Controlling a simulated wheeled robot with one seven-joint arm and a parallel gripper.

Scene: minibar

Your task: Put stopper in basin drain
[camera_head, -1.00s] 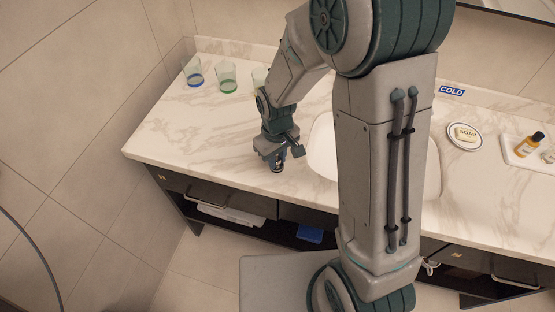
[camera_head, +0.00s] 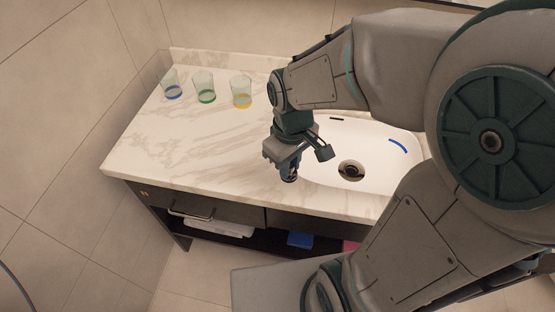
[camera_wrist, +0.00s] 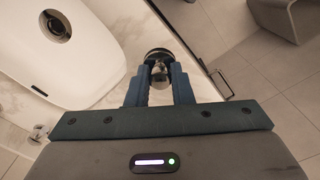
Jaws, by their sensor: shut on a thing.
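My gripper (camera_head: 289,177) is shut on the stopper (camera_head: 291,178), a small metal piece with a dark round end. The stopper also shows between the two blue fingers in the wrist view (camera_wrist: 158,57). In the head view my gripper is at the left side of the basin (camera_head: 375,139), over the counter's front part. The drain (camera_head: 351,170) is a dark round hole with a metal ring in the basin floor, to the right of my gripper. In the wrist view the drain (camera_wrist: 56,26) is at the upper left, apart from the stopper.
Three glasses with blue (camera_head: 172,86), green (camera_head: 204,90) and yellow (camera_head: 241,93) bases stand at the back left of the marble counter (camera_head: 160,140). A blue curved mark (camera_head: 398,146) is on the basin's right wall. The left counter front is clear.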

